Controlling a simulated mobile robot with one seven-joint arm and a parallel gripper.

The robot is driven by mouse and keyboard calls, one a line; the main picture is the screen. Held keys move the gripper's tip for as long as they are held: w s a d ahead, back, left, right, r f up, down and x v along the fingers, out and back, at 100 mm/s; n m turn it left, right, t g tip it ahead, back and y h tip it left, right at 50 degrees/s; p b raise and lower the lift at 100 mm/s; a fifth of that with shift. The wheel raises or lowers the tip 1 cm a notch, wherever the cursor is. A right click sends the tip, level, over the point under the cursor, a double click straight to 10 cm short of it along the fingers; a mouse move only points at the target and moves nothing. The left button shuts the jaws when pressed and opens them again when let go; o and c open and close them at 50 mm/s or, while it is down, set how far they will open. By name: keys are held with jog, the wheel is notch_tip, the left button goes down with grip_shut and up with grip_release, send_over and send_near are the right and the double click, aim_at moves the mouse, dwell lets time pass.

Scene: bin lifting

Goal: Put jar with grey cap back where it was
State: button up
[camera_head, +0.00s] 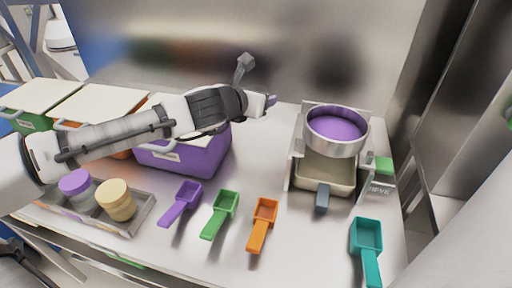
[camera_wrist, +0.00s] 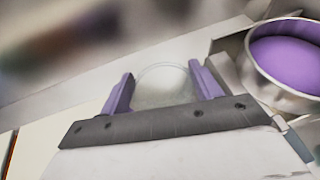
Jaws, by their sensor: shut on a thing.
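My gripper (camera_wrist: 163,92) has its purple fingers on both sides of a pale, see-through round jar (camera_wrist: 163,84) and is shut on it. No grey cap can be made out on this jar. In the head view my gripper (camera_head: 269,100) is above the back of the table, between the purple bin and the sifter, and the jar is hidden there. A grey tray (camera_head: 132,228) at the front left holds a jar with a purple cap (camera_head: 75,182) and a jar with a cream cap (camera_head: 116,193).
A purple bin (camera_head: 190,152) stands under my arm, with other lidded bins to its left. Several coloured scoops lie along the front, including a green scoop (camera_head: 220,213). A round metal sifter (camera_head: 337,146) with purple contents stands at the right; it also shows in the wrist view (camera_wrist: 258,72).

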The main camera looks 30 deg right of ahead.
notch_tip(320, 180, down, 14)
jog(key=shift+r, duration=0.1)
dwell(0.4)
jog(key=shift+f, duration=0.2)
jog(key=o, duration=0.9)
jog(key=shift+r, duration=0.1)
jog(key=shift+a+r, duration=0.1)
jog(key=b+v, duration=0.2)
jog(key=v, duration=0.9)
jog(key=shift+s+a, duration=0.25)
jog(key=shift+a, duration=0.1)
jog(key=shift+r, duration=0.1)
